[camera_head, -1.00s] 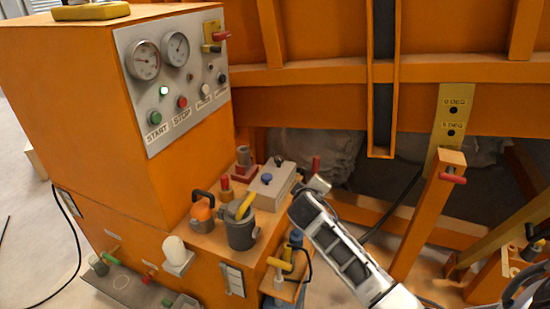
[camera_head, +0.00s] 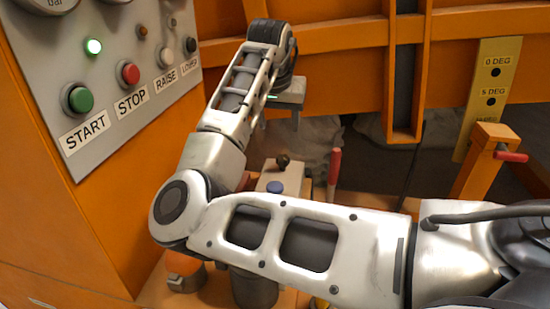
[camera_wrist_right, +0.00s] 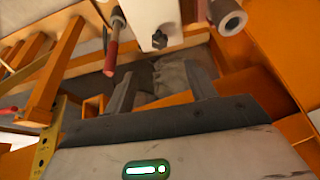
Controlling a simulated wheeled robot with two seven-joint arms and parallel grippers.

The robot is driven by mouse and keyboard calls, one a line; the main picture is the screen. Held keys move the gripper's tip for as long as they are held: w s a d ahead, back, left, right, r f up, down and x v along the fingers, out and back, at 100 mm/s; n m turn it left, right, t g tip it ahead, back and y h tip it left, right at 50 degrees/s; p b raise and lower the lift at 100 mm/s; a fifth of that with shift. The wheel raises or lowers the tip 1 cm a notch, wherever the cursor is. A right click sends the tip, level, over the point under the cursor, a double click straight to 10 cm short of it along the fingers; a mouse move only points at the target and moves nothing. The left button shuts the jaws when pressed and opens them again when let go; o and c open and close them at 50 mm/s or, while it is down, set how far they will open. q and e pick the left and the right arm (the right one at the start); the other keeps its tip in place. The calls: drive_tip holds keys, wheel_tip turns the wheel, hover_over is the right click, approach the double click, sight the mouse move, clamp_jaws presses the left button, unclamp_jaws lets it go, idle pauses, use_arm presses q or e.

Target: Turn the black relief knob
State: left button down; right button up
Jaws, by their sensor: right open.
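A small dark knob (camera_head: 283,160) stands up at the far end of the grey valve block (camera_head: 292,180), which also carries a blue button (camera_head: 274,187); I take it for the black relief knob. In the right wrist view a dark knob (camera_wrist_right: 159,41) sticks out from the pale block (camera_wrist_right: 150,14), beyond the fingertips. My right gripper (camera_head: 281,118) hangs above the block, fingers down. In its wrist view the two fingers (camera_wrist_right: 162,85) are apart with nothing between them. My right arm hides part of the block's near side. My left gripper is out of view.
A red-handled lever (camera_head: 335,166) stands right of the block; it also shows in the wrist view (camera_wrist_right: 111,57). A silver cylinder (camera_wrist_right: 230,17) is beside the block there. The button panel (camera_head: 105,95) is at left, the orange frame (camera_head: 345,85) behind, a post with red pin (camera_head: 485,160) at right.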

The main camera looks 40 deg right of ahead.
drive_tip(key=b, duration=0.2)
approach(283, 158)
drive_tip(key=f, duration=0.1)
drive_tip(key=b+x, duration=0.1)
drive_tip(key=x, duration=0.5)
drive_tip(key=shift+f, duration=0.15)
drive_tip(key=shift+x, duration=0.8)
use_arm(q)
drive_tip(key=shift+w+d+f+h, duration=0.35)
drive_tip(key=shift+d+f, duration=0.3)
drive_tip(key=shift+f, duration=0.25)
use_arm(e)
drive_tip(key=shift+w, duration=0.1)
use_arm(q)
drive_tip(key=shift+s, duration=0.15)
use_arm(e)
drive_tip(key=c, duration=1)
